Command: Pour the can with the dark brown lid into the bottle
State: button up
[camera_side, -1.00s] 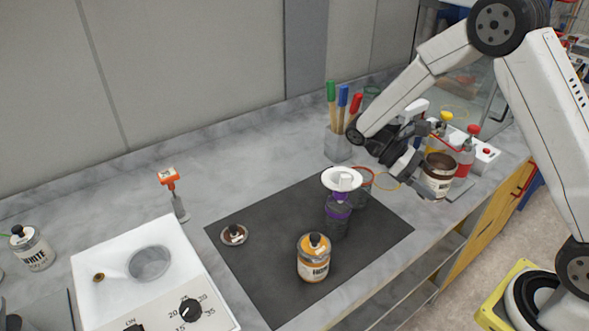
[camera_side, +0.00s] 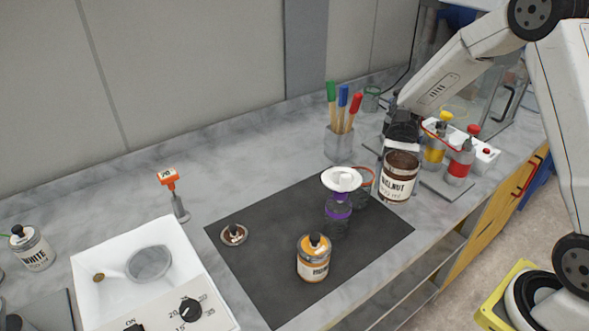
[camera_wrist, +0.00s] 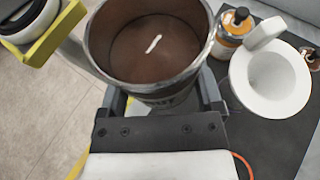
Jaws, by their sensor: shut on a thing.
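The open can labelled WALNUT (camera_side: 397,187) has dark brown contents, also seen from above in the wrist view (camera_wrist: 155,50). My gripper (camera_side: 402,143) is shut on the can from behind and holds it roughly upright, right of the bottle. The bottle (camera_side: 338,211), dark with a purple band, stands on the black mat. A white funnel (camera_side: 342,179) sits in its mouth; the funnel is right of the can in the wrist view (camera_wrist: 268,82). A dark brown lid (camera_side: 233,235) lies on the mat's left part.
An orange-banded can (camera_side: 313,260) stands on the mat (camera_side: 275,290) in front of the bottle. A clear jar (camera_side: 363,190) stands beside the bottle. A brush cup (camera_side: 338,146) and yellow and red bottles (camera_side: 460,165) stand behind and right.

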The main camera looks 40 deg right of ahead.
jog(key=w+a+r+m+t+y, duration=0.1)
jog(key=w+m+t, duration=0.2)
jog(key=w+a+r+m+t, duration=0.1)
jog(key=w+r+m+t, duration=0.1)
jog(key=w+m+t, duration=0.1)
jog(key=w+a+r+m+t+y, duration=0.1)
jog(key=w+m+t, duration=0.2)
jog(key=t, duration=0.1)
jog(key=shift+a+r+m+t+y, duration=0.25)
jog(key=shift+r+m+t+y, duration=0.05)
jog(key=shift+t, duration=0.1)
jog(key=shift+w+a+r+m+t, duration=0.15)
jog(key=shift+w+m+t, duration=0.6)
jog(key=shift+m+t, duration=0.2)
jog(key=shift+w+r+m+t+h, duration=0.1)
jog(key=shift+w+m+t+h, duration=0.6)
jog(key=shift+t, duration=0.25)
jog(key=n+t, duration=0.1)
jog(key=w+f+n+t, duration=0.1)
jog(key=d+f+n+h, duration=0.1)
jog(key=n, duration=0.1)
jog(key=shift+w+d+f+t, duration=0.1)
jog(key=shift+w+f+t, duration=0.15)
jog(key=shift+w+t, duration=0.15)
jog(key=shift+w+d+f+n, duration=0.1)
jog(key=shift+d+f+n, duration=0.05)
jog(key=shift+f+n, duration=0.2)
